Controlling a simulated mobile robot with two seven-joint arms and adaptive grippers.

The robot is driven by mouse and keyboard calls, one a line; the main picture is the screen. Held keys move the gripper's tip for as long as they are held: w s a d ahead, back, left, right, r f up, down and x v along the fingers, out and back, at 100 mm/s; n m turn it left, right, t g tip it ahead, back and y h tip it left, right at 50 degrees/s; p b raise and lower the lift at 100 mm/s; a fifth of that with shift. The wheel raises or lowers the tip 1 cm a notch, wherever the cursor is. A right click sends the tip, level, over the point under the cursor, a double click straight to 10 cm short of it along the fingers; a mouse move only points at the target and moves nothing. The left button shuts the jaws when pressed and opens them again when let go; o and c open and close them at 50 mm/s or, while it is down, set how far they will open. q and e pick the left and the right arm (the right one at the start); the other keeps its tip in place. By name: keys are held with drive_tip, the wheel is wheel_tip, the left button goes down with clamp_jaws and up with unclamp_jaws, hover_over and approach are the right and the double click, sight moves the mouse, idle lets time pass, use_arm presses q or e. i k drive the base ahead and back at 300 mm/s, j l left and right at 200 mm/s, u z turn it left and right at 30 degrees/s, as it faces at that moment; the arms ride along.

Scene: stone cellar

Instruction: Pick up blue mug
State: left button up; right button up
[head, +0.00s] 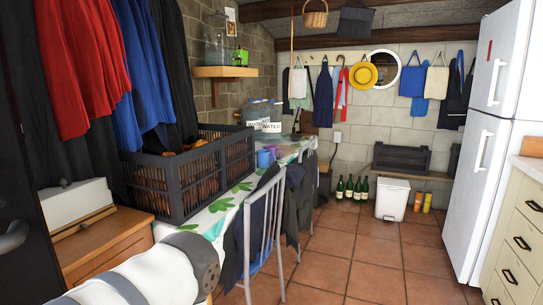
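A small blue mug (264,159) stands on a long table (205,222) with a leaf-patterned cloth, just past the dark crate. A lilac or purplish cup-like item sits right beside it, and the two partly overlap in the picture. My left arm comes in at the lower left, white with a dark joint, well short of the mug. Its gripper does not show. My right gripper does not show either.
A black slatted crate (190,172) stands on the table's near end. A metal chair (262,225) draped with dark clothes stands along the table's right side. Water bottles (262,116) stand farther back. Open tiled floor (365,255) lies between the chair and the white fridge (488,140).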

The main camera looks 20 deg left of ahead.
sight(264, 156)
drive_tip(key=i+l+u, duration=0.1)
drive_tip(key=i+u, duration=0.2)
drive_tip(key=u, duration=0.2)
drive_tip(key=i+l+u, duration=0.25)
drive_tip(key=u, duration=0.2)
drive_tip(key=i+l+u, duration=0.2)
drive_tip(key=u, duration=0.3)
drive_tip(key=i+l+u, duration=0.1)
drive_tip(key=l, duration=0.3)
drive_tip(key=i+l+u, duration=0.1)
drive_tip(key=l, duration=0.3)
drive_tip(key=i+l+u, duration=0.1)
drive_tip(key=l, duration=0.3)
drive_tip(key=i+l+u, duration=0.1)
drive_tip(key=i+l, duration=0.15)
drive_tip(key=l, duration=0.15)
drive_tip(key=i+l, duration=0.1)
drive_tip(key=l, duration=0.3)
drive_tip(key=i+l, duration=0.1)
drive_tip(key=l, duration=0.3)
drive_tip(key=i+l, duration=0.1)
drive_tip(key=l, duration=0.3)
drive_tip(key=i+l+u, duration=0.1)
drive_tip(key=l, duration=0.3)
